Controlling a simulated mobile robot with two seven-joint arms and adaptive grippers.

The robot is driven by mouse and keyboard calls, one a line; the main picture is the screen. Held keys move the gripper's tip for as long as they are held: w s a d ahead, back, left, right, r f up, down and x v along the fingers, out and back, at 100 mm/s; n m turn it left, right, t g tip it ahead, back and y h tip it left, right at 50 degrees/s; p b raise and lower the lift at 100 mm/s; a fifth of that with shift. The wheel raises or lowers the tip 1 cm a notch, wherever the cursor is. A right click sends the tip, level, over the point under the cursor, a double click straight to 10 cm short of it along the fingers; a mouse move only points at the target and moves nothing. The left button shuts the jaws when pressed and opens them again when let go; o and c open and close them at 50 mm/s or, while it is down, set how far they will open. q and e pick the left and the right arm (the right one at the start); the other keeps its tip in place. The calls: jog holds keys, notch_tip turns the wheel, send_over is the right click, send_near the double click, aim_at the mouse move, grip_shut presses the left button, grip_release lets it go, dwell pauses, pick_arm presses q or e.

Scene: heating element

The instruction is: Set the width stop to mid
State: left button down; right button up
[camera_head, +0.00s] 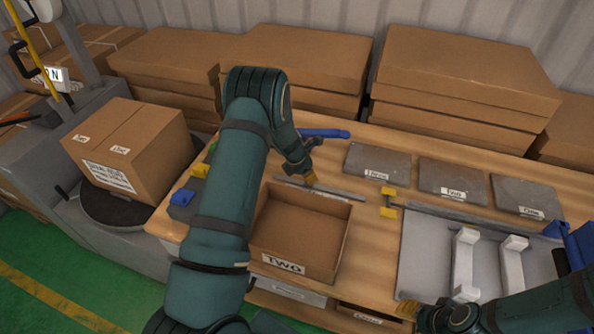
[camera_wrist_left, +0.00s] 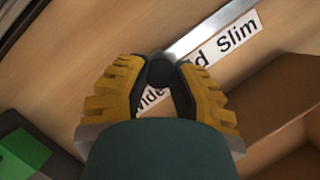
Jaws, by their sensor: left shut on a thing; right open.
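The width stop is a metal slide rail (camera_head: 335,192) on the wooden bench, behind an open cardboard box. In the left wrist view its dark round knob (camera_wrist_left: 160,70) sits between the yellow fingers of my left gripper (camera_wrist_left: 158,85), which is shut on it. A white label (camera_wrist_left: 226,45) beside the rail shows part of "Wide", a "d" and "Slim". The knob and fingers cover its middle, so the exact setting is partly hidden. In the head view my left gripper (camera_head: 310,178) reaches down to the rail. My right gripper (camera_head: 408,308) is open at the lower right.
The open box marked "TWO" (camera_head: 286,264) stands just in front of the rail. Grey labelled plates (camera_head: 452,180) lie at the back right. A grey tray (camera_head: 425,245) with white bars is at right. A closed carton (camera_head: 130,150) stands at left.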

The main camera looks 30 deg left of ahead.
pick_arm(q)
jog(key=d, duration=0.3)
jog(key=shift+w+d, duration=0.1)
jog(key=shift+w, duration=0.25)
jog(key=shift+f, duration=0.1)
jog(key=c, duration=0.7)
grip_release()
jog(key=shift+o, duration=0.2)
jog(key=v, duration=1.2)
